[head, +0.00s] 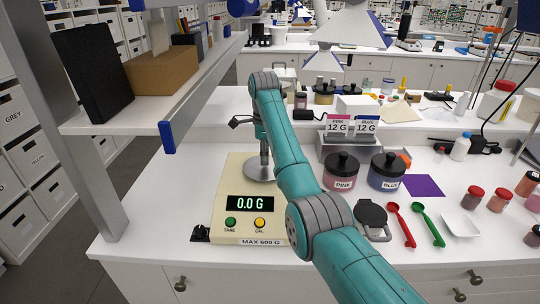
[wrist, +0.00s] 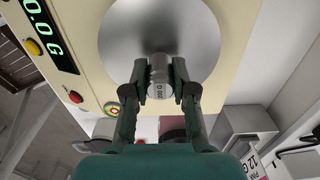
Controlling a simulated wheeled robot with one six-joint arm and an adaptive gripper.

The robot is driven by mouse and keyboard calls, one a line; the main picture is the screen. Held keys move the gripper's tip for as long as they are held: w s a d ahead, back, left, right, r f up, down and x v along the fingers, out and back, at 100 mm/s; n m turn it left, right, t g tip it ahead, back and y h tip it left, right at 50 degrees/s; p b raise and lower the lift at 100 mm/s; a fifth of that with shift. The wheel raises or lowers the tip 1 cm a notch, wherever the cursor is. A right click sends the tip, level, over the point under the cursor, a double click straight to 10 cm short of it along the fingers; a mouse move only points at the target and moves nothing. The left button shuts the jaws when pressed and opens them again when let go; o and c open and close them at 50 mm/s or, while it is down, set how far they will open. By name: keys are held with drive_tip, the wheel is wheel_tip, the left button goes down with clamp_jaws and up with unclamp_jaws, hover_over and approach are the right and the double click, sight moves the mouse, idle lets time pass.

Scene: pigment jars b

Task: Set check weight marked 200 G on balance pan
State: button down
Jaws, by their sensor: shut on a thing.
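The cream balance (head: 222,205) stands on the white bench, and its display reads 0.0 G. Its round metal balance pan (head: 258,173) is partly hidden by my arm. My gripper (wrist: 160,88) is shut on the check weight (wrist: 158,70), a small metal cylinder whose end reads 200 G. In the wrist view the weight lies in front of the pan (wrist: 190,35), between both fingers. In the head view the weight (head: 264,154) appears upright over the pan. Any gap between them is hard to judge.
Right of my arm stand a pink jar (head: 341,172) and a blue jar (head: 387,171), with a red spoon (head: 402,224) and a green spoon (head: 428,224) in front.

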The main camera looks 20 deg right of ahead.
drive_tip(key=shift+a+f, duration=0.1)
drive_tip(key=shift+f, duration=0.2)
drive_tip(key=shift+f, duration=0.15)
drive_tip(key=c, duration=0.9)
unclamp_jaws()
drive_tip(key=shift+c, duration=0.2)
